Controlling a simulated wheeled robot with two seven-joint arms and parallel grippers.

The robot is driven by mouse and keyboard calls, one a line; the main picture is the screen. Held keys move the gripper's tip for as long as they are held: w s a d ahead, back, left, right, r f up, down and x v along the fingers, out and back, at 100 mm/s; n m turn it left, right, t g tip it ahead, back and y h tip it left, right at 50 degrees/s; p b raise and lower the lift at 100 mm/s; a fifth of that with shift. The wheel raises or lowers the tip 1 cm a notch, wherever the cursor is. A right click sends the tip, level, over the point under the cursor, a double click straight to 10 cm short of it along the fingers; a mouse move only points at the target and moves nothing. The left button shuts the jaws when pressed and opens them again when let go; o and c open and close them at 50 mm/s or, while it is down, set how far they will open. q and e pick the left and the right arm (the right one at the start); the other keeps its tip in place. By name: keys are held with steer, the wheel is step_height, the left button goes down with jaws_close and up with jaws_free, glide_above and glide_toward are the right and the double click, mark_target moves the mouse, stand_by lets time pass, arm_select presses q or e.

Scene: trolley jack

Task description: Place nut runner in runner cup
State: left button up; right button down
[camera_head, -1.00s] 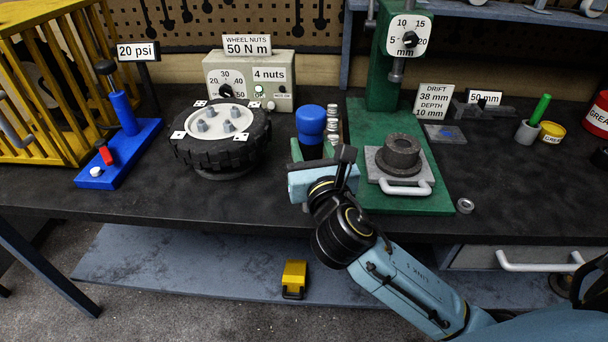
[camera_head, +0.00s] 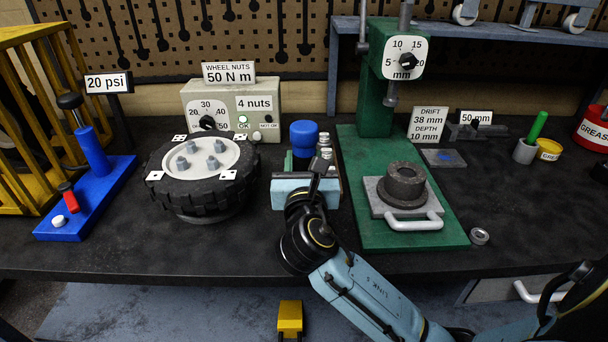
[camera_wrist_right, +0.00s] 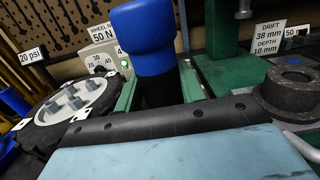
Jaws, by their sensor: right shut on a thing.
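The nut runner is a tool with a blue head (camera_head: 303,134) and a dark body (camera_head: 302,159). It stands roughly upright behind my right wrist. My right gripper (camera_head: 304,166) is shut on its dark body. In the right wrist view the blue head (camera_wrist_right: 143,38) rises above the two green fingers, with the dark body (camera_wrist_right: 158,88) between them. The lower end of the runner is hidden by my gripper. I cannot make out the runner cup, nor whether the runner's lower end touches anything. My left gripper is not in view.
A tyred wheel (camera_head: 163,197) lies left of the runner, before the torque box (camera_head: 262,107). Silver parts (camera_head: 325,150) stand close right of it. The green press (camera_head: 360,224) with its grey block (camera_head: 403,183) is further right. The bench front between wheel and press is clear.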

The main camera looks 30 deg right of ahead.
steer(key=shift+f, duration=0.8)
steer(key=c, duration=1.3)
jaws_free()
steer(key=shift+f, duration=0.2)
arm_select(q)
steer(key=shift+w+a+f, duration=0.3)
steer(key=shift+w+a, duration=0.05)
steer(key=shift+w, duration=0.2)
arm_select(e)
steer(key=o, duration=0.4)
steer(key=shift+o, duration=0.2)
steer(key=shift+r, duration=0.15)
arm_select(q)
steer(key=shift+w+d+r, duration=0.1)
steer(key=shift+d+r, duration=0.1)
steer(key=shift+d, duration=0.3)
arm_select(e)
steer(key=v, duration=1.2)
